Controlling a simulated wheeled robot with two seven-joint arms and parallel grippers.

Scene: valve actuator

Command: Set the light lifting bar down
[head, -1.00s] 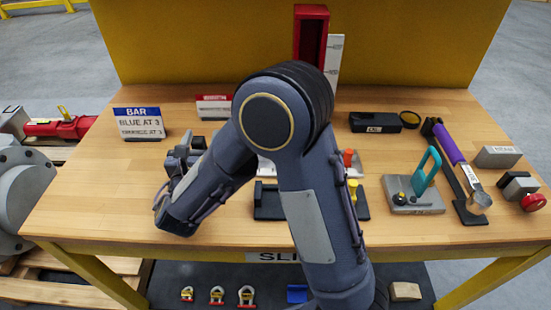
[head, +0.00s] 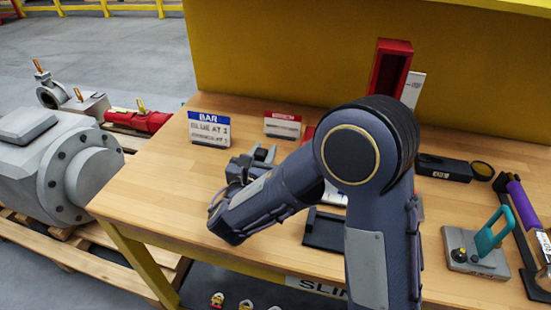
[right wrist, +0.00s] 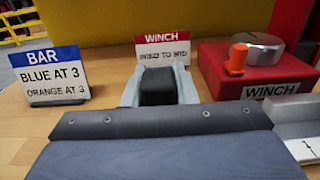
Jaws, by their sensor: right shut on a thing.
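My right gripper (head: 256,160) is low over the left part of the wooden table, just in front of the small signs. In the right wrist view its pale grey jaws (right wrist: 158,88) are shut on a dark block (right wrist: 157,86). Only the near end of the block shows, and I cannot tell whether it is part of the lifting bar or whether it touches the table. No long bar shows clearly in either view; my right arm hides the middle of the table. My left gripper is not in view.
The BAR sign (head: 209,129) reads "BLUE AT 3, ORANGE AT 3" in the wrist view. A WINCH sign (head: 282,125) stands beyond the gripper, with a red winch box (right wrist: 255,75) to its right. A black tray (head: 323,231) lies nearer. The table's left front is clear.

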